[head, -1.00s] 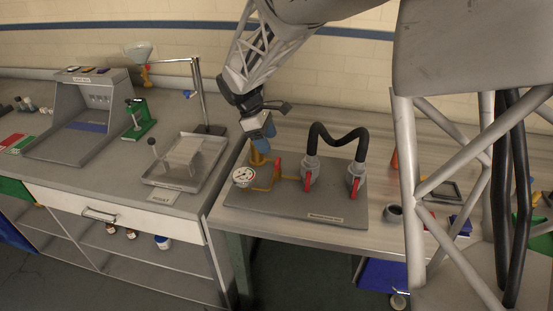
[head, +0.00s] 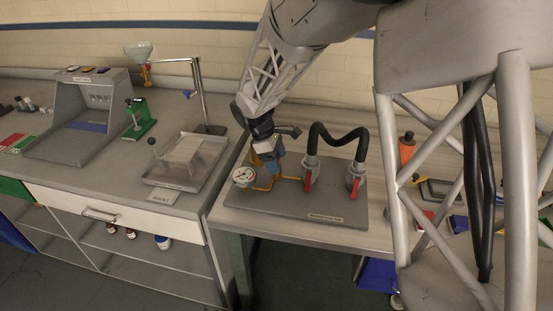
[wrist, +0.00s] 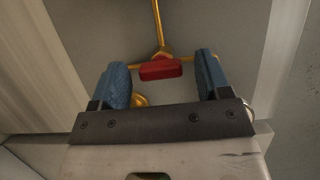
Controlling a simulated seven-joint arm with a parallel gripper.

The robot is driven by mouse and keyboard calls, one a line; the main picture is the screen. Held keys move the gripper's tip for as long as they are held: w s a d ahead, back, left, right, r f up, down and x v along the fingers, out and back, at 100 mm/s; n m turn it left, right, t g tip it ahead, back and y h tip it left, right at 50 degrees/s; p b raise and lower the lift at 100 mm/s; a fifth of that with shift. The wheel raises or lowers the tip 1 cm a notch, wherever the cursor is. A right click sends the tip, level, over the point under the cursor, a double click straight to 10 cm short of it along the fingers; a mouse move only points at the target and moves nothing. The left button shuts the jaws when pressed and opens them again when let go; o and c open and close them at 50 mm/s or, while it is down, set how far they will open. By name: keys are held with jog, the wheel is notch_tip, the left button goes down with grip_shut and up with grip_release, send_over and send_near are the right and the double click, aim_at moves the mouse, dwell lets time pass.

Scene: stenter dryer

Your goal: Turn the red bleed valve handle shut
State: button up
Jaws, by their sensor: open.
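The red bleed valve handle (wrist: 160,70) shows in the wrist view as a short red bar on a brass pipe (wrist: 157,25). It lies crosswise between the tips of my gripper (wrist: 162,64), whose blue fingers are spread to either side of it. I see a gap on both sides and no clear contact; how far apart they are in depth I cannot tell. In the head view my gripper (head: 270,160) is over the pipework beside the round white gauge (head: 244,176), and it hides the red handle there.
The pipework stands on a grey plate (head: 290,208) on the bench. Two hose couplings with red levers (head: 309,184) (head: 354,187) and a black hose (head: 338,138) stand right of my gripper. A tray (head: 186,160) lies to the left.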

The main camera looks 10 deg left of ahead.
jog(key=c, duration=0.9)
jog(key=shift+m, duration=0.4)
jog(key=m+g, duration=0.1)
jog(key=m, duration=0.3)
jog(key=shift+w+g, duration=0.15)
jog(key=shift+g, duration=0.25)
jog(key=m+g+y, duration=0.1)
jog(key=m, duration=0.3)
jog(key=shift+m, duration=0.3)
jog(key=m+y, duration=0.1)
jog(key=m, duration=0.1)
jog(key=m+g, duration=0.1)
jog(key=m, duration=0.1)
jog(key=shift+d+m+y, duration=0.1)
jog(key=shift+m+y, duration=0.2)
jog(key=shift+y, duration=0.1)
jog(key=shift+m+g+y, duration=0.3)
jog(key=shift+m+y, duration=0.5)
jog(key=shift+m, duration=1.2)
